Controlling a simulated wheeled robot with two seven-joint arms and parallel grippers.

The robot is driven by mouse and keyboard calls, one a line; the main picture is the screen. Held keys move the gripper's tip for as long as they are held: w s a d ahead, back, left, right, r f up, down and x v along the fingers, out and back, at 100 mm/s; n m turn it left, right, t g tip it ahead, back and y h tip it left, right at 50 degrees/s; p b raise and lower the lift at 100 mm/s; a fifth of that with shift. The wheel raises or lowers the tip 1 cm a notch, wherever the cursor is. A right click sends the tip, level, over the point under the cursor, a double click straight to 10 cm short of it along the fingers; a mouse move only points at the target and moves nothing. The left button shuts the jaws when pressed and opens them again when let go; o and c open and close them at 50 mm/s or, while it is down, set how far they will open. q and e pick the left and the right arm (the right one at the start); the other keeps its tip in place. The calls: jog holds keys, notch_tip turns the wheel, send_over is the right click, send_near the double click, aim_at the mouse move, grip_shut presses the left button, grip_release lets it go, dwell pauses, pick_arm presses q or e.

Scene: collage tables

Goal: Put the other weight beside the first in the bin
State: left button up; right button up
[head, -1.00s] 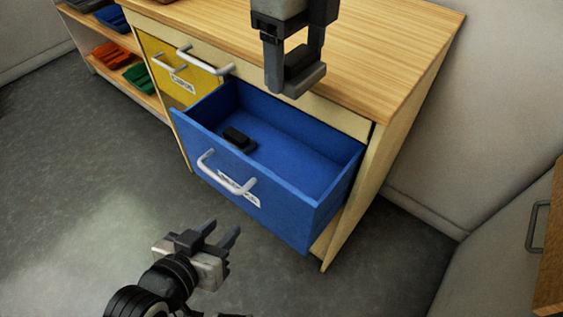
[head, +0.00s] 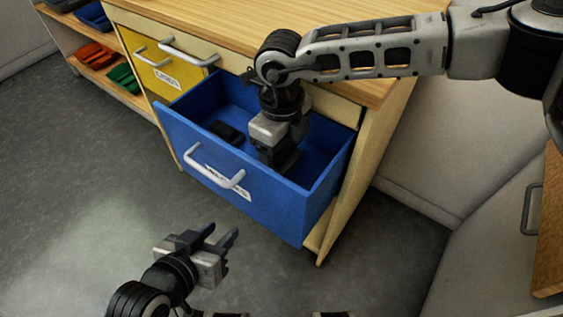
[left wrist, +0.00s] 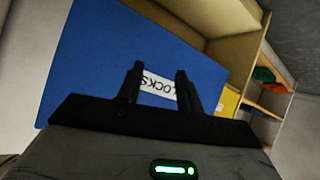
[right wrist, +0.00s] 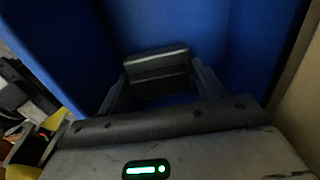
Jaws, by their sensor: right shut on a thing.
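The bin is the blue drawer (head: 225,175), pulled open in the wooden cabinet. The first weight (head: 227,132), a small black block, lies inside it toward the left. My right gripper (head: 282,158) is low inside the drawer, to the right of the first weight and apart from it. It is shut on the other weight (right wrist: 158,72), a dark block seen between its fingers in the right wrist view; in the head view the gripper mostly hides it. My left gripper (head: 222,240) is open and empty in front of the drawer, facing its labelled front (left wrist: 110,50).
A shut yellow drawer (head: 170,72) is left of the blue one. The wooden tabletop (head: 240,25) is above. Shelves with orange (head: 92,53) and green (head: 124,77) trays stand at the far left. The drawer's right wall (head: 330,185) is close to my right gripper.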

aim_at(282, 164)
notch_tip(282, 164, down, 4)
jog(key=shift+r, duration=0.1)
jog(key=shift+f+b, duration=0.2)
jog(key=shift+b, duration=0.1)
jog(key=shift+f, duration=0.1)
jog(key=o, duration=1.1)
